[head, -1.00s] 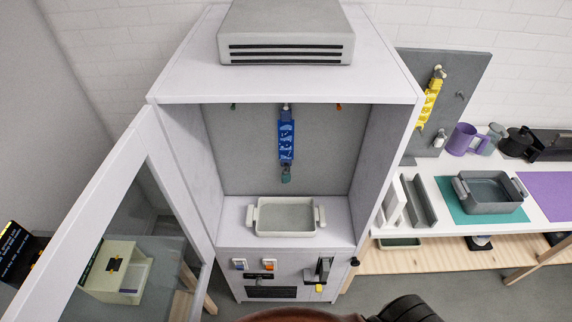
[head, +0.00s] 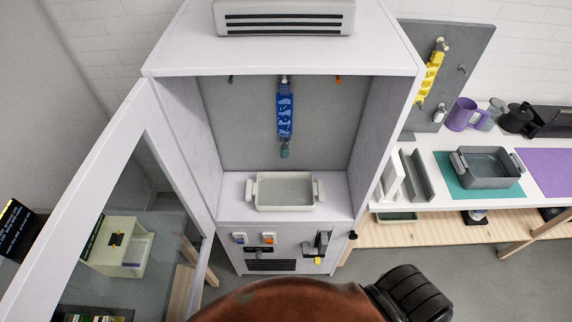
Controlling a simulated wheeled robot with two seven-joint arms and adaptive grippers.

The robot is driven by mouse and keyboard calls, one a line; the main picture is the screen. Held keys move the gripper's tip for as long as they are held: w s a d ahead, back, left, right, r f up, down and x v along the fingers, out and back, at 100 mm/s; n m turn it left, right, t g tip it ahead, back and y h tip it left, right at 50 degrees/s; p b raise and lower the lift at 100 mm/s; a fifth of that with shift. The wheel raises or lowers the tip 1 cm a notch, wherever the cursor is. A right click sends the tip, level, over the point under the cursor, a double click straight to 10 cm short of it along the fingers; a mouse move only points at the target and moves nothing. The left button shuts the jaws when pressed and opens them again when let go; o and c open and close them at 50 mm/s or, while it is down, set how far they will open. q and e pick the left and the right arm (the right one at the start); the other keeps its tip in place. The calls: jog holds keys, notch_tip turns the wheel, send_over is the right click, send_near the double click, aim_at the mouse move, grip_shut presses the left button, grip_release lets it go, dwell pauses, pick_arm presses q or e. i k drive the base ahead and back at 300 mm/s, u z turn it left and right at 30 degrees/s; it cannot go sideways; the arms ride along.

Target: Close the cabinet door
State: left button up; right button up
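The white cabinet (head: 285,235) stands in the middle of the head view with its front open. Its door (head: 125,150), a white frame around a clear pane, is hinged on the cabinet's left side and swung wide open to the left, toward me. Inside, a pale tray with two handles (head: 285,192) sits on the cabinet floor, and a blue hanging item (head: 285,112) hangs at the back wall. Neither of my grippers can be made out; only a brown and black part of my own body shows at the bottom edge.
Right of the cabinet, a white bench (head: 450,210) holds a grey tray (head: 487,168) on a teal mat and a purple mug (head: 463,115). Through the door pane a pale box (head: 120,247) shows. Switches sit on the cabinet's lower front. Grey floor is free at the lower right.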

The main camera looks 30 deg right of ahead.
aim_at(34, 294)
jog(key=k, duration=1.05)
jog(key=u, duration=0.3)
